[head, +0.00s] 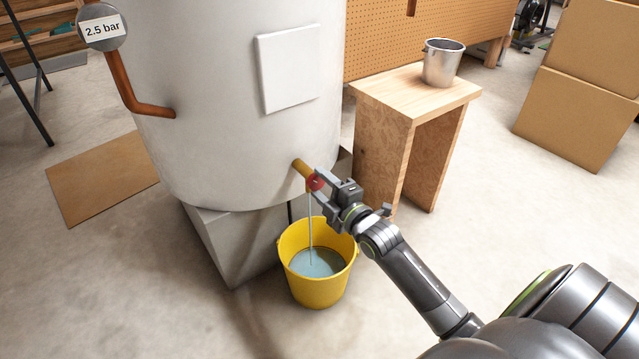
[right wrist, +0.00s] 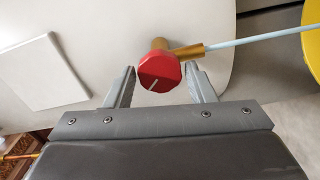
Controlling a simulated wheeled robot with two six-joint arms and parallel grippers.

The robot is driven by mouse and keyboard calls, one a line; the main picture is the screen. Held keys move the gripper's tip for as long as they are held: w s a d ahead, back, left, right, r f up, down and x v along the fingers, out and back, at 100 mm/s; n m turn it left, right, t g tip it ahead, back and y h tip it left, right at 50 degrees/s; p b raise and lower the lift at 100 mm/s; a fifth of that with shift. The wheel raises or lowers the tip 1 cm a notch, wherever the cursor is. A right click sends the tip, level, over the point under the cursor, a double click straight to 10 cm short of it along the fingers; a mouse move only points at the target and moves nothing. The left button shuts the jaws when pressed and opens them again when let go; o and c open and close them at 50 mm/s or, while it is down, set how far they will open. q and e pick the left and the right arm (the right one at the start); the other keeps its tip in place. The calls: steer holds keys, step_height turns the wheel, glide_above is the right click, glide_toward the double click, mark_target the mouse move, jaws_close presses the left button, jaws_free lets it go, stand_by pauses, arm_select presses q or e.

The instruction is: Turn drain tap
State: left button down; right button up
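The drain tap is a brass pipe (head: 301,168) with a red knob (head: 314,182), low on the front of the white tank (head: 235,130). A thin stream of water (head: 310,225) runs from it into a yellow bucket (head: 290,262) holding some water. My right gripper (head: 321,190) is at the knob. In the right wrist view, my right gripper (right wrist: 161,76) is open, with the red knob (right wrist: 157,70) between its fingertips and a small gap on each side. A white line marks the knob's face. The left gripper is not in view.
A wooden stand (head: 382,140) with a metal pot (head: 442,63) is right of the tank. Cardboard boxes (head: 568,118) stand farther right. A gauge (head: 102,27) reading 2.5 bar is at upper left. The tank rests on a grey block (head: 232,245). The front floor is mostly clear.

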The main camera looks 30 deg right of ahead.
steer(key=c, duration=0.4)
steer(key=shift+o, duration=0.2)
steer(key=shift+r+m+p, duration=0.15)
steer(key=shift+m+p, duration=0.3)
steer(key=shift+m, duration=0.55)
steer(key=shift+f+m+p, duration=0.2)
steer(key=shift+m+p, duration=0.1)
steer(key=shift+m, duration=0.2)
